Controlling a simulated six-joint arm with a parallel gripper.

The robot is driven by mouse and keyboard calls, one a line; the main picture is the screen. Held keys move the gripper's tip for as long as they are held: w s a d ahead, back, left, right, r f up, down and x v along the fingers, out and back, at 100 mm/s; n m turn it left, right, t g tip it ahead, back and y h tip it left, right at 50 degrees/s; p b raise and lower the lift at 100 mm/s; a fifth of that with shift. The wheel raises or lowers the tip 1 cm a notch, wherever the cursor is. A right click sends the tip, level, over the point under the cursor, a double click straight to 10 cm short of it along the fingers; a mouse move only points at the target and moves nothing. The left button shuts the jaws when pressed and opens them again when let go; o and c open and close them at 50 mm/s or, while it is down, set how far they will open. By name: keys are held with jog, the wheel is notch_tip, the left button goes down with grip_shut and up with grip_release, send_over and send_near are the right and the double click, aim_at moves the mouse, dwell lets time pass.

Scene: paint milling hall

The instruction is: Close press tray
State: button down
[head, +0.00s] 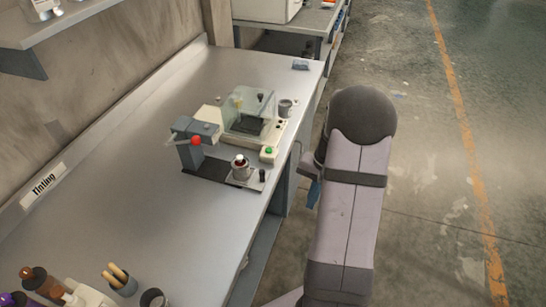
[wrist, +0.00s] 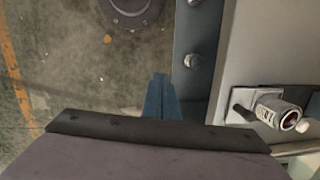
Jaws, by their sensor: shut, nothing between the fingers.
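The press (head: 196,143), with a grey head and a red knob, stands on the bench on a dark base. Its light metal tray (head: 232,184) sticks out to the right of the base, toward the bench's front edge. A metal cup (head: 240,168) with a reddish top and a small dark knob (head: 262,175) are on the tray. In the wrist view the tray (wrist: 238,96) and cup (wrist: 272,108) show at right. My gripper (wrist: 161,78) is shut and empty, outside the bench's front edge and apart from the tray. In the head view its blue tip (head: 313,193) is partly hidden.
A scale with a clear cover (head: 249,106) and a grey cup (head: 286,108) stand just behind the press. Bottles (head: 40,285) and a brush pot (head: 119,280) are at the near left. The bench's left middle is clear. Open floor lies right.

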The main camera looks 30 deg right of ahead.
jog(key=w+d+r+m+t+y, duration=0.1)
jog(key=w+r+m+t, duration=0.1)
jog(key=w+r+m, duration=0.8)
jog(key=w+m, duration=0.1)
jog(key=m, duration=0.2)
jog(key=shift+w+d+r+m+y, duration=0.15)
jog(key=shift+w+d+m+y, duration=0.15)
jog(key=shift+w+m+y, duration=0.1)
jog(key=shift+w+a+f+p, duration=0.6)
jog(key=shift+a+f+p, duration=0.4)
jog(key=shift+f, duration=0.55)
jog(key=shift+w+a+f+p, duration=0.7)
jog(key=shift+a+f, duration=0.55)
jog(key=shift+f, duration=0.3)
jog(key=shift+w+a+f+p, duration=0.55)
jog(key=shift+a+f+p, duration=0.45)
jog(key=shift+f, duration=0.55)
jog(key=shift+a, duration=0.1)
